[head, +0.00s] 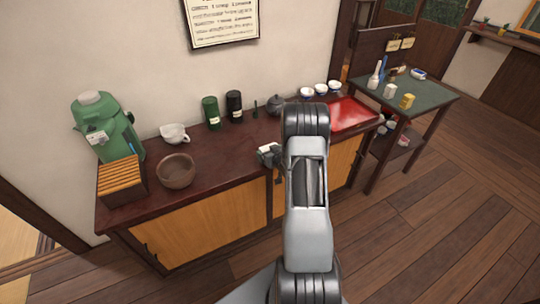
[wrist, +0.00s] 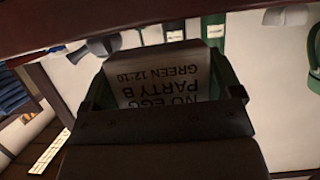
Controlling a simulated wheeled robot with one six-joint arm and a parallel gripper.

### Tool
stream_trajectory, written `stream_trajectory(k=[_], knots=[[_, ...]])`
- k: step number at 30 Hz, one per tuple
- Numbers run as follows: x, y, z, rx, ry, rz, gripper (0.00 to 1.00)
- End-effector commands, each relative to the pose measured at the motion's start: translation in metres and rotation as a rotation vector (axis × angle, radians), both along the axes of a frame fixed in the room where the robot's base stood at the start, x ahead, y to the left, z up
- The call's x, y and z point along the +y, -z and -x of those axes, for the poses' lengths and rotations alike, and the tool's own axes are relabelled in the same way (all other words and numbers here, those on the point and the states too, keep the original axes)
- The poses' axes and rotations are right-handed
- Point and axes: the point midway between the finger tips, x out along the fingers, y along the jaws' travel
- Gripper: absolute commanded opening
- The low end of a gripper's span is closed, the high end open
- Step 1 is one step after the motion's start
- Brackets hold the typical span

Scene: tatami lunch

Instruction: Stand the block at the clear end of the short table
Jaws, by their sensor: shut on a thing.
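My gripper (head: 269,154) is shut on a block at the front edge of the dark counter. The print and the room behind are both upside down in that picture, so the block looks about upright. My arm hides part of it in the head view. The small green-topped table (head: 428,105) stands at the right. A yellow block (head: 407,101), a white cup (head: 389,91) and bottles are towards its left and back; its right end is bare.
The counter (head: 225,150) holds a green dispenser (head: 105,125), a slatted box (head: 122,180), a brown bowl (head: 176,170), a white pot (head: 174,133), canisters (head: 211,112), several small bowls (head: 321,87) and a red tray (head: 352,114). Open wooden floor (head: 430,225) lies at the right front.

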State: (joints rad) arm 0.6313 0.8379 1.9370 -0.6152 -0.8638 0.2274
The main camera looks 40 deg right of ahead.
Motion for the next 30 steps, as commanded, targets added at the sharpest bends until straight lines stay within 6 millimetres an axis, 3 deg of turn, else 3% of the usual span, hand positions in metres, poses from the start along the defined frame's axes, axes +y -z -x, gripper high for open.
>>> stream_trajectory(k=[5,18,19,21,24,30], knots=[[0.0,0.015,0.0,-0.002,0.0,0.001,0.61],[0.0,0.021,0.0,-0.002,-0.001,0.002,0.61],[0.0,0.02,0.0,-0.002,-0.001,0.002,0.87],[0.0,0.019,0.0,-0.002,-0.001,0.002,0.93],[0.0,0.019,0.0,-0.002,-0.001,0.002,1.0],[0.0,0.018,0.0,-0.002,-0.001,0.002,1.0]])
